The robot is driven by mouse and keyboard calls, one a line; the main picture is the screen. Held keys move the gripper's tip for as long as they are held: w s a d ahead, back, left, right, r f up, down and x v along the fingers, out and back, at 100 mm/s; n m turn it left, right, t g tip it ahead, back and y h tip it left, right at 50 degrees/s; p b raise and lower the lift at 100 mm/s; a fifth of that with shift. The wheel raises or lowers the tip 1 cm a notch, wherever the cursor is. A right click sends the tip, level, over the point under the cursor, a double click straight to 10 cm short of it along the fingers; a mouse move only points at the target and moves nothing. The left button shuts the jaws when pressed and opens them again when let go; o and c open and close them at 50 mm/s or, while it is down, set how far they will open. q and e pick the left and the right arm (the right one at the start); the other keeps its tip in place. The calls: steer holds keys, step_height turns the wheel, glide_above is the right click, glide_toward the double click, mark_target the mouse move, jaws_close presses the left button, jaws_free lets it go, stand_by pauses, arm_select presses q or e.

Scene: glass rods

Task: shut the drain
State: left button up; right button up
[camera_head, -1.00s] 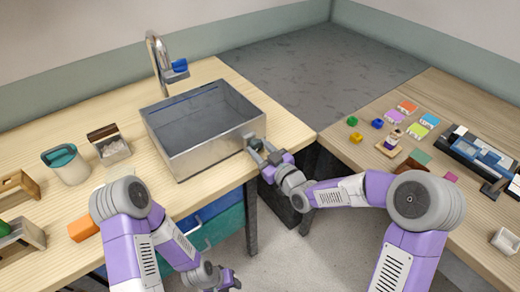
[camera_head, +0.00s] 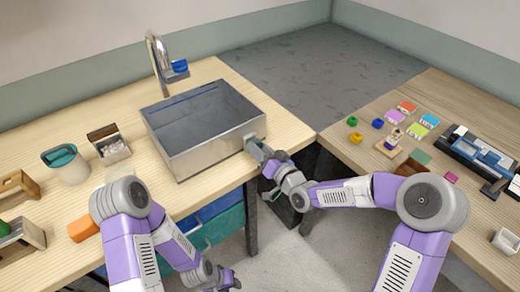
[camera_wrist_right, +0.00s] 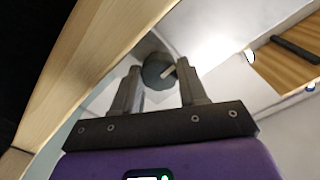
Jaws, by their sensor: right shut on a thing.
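The metal sink basin (camera_head: 205,150) stands on the left wooden counter, with its near right corner toward my right arm. A dark round knob (camera_wrist_right: 153,72) with a pale mark, apparently the drain control, shows between the fingers in the right wrist view. My right gripper (camera_head: 254,147) is at the sink's front wall near that corner, shut on the knob; it also shows in the right wrist view (camera_wrist_right: 158,72). In the head view the gripper hides the knob. My left gripper (camera_head: 230,284) hangs low in front of the counter, away from the sink; its jaw opening is unclear.
A faucet (camera_head: 160,62) with a blue part stands behind the sink. A teal-lidded container (camera_head: 66,165), a small box (camera_head: 112,147) and an orange block (camera_head: 83,229) are on the left counter. The right table (camera_head: 335,133) holds several small coloured items.

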steer(key=shift+f+m, duration=0.1)
steer(key=shift+m, duration=0.2)
steer(key=o, duration=0.8)
steer(key=shift+s+d, duration=0.1)
steer(key=p+v, duration=0.1)
steer(key=v, duration=0.6)
steer(key=shift+s+d+p, duration=0.1)
steer(key=shift+s+p, duration=0.05)
steer(key=shift+p, duration=0.15)
